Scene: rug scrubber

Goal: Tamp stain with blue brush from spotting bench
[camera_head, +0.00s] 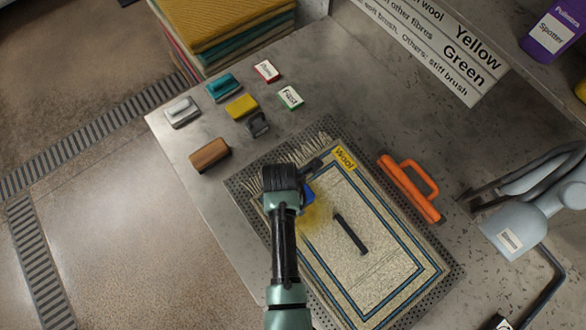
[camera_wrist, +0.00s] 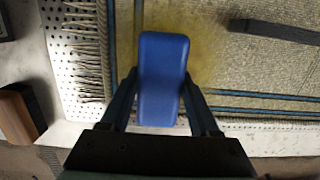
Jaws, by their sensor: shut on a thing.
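My gripper (camera_wrist: 160,105) is shut on the blue brush (camera_wrist: 160,72), whose smooth blue back faces the wrist camera. In the head view my gripper (camera_head: 300,187) hides most of the brush, and only a blue edge (camera_head: 307,196) shows. The brush is over the rug (camera_head: 385,262), beside the yellow-brown stain (camera_head: 316,216). The stain also shows around the brush in the wrist view (camera_wrist: 208,45). I cannot tell whether the brush touches the rug. The rug has a yellow label reading "Wool" (camera_head: 345,158). The spotting bench (camera_head: 330,90) is grey metal.
A black bar (camera_head: 350,234) lies on the rug. An orange-handled tool (camera_head: 410,188) lies at the rug's right edge. A brown block (camera_head: 210,154), a yellow brush (camera_head: 241,106), a teal brush (camera_head: 223,87) and small boxes stand at the upper left. A sign (camera_head: 440,45) stands behind.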

